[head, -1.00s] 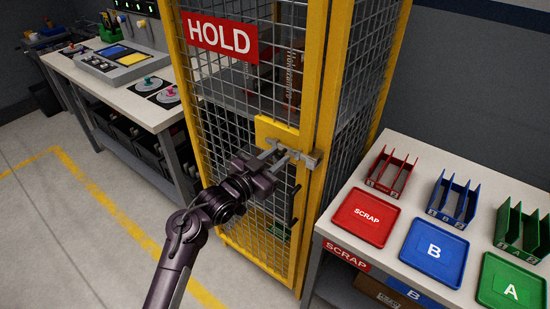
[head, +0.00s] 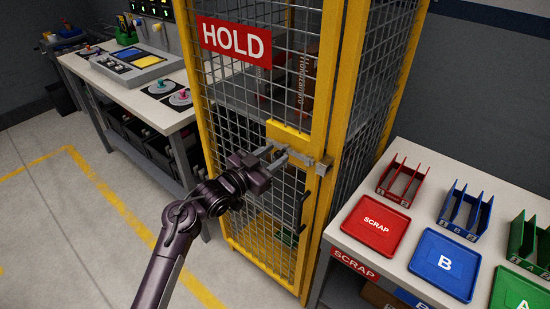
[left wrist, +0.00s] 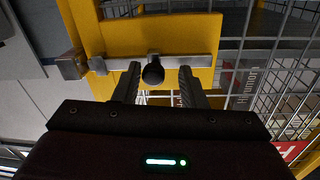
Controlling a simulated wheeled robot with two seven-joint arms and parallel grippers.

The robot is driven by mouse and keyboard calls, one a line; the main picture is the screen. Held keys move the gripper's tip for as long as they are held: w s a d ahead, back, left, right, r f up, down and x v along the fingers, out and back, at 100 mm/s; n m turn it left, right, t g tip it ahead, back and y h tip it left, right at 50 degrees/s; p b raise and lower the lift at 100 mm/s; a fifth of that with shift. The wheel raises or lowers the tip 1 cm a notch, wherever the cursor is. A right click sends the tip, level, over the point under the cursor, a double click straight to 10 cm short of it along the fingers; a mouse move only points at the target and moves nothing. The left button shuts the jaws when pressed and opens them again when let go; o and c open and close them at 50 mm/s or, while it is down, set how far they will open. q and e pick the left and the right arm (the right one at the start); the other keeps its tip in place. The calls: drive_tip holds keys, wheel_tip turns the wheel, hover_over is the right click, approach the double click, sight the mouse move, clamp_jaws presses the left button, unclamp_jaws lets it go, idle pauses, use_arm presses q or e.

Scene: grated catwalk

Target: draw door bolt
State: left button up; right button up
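The door bolt is a silver bar (left wrist: 195,47) on a yellow plate (left wrist: 135,28) on the mesh door. It shows in the head view as the metal bar (head: 309,160) beside the door post. A black knob (left wrist: 153,72) sticks out from the bar. In the left wrist view the bar's left end reaches a metal bracket (left wrist: 72,65) on the frame. My left gripper (left wrist: 160,82) is open, its fingers on either side of the knob with gaps showing. In the head view the left gripper (head: 277,158) points at the bolt. My right gripper is not in view.
The yellow cage has a HOLD sign (head: 234,41) and a black door handle (head: 303,212). A table at right carries a red SCRAP tray (head: 376,226), a blue B tray (head: 443,262) and dividers. A console bench (head: 150,85) stands at left. The floor in front is clear.

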use_arm(q)
drive_tip(key=shift+o, duration=0.2)
drive_tip(key=shift+s, duration=0.15)
drive_tip(key=shift+s+a+f, duration=0.15)
drive_tip(key=shift+s+a, duration=0.05)
drive_tip(key=shift+s, duration=0.05)
drive_tip(key=b+v, duration=0.1)
drive_tip(key=v, duration=0.6)
drive_tip(key=shift+w, duration=0.1)
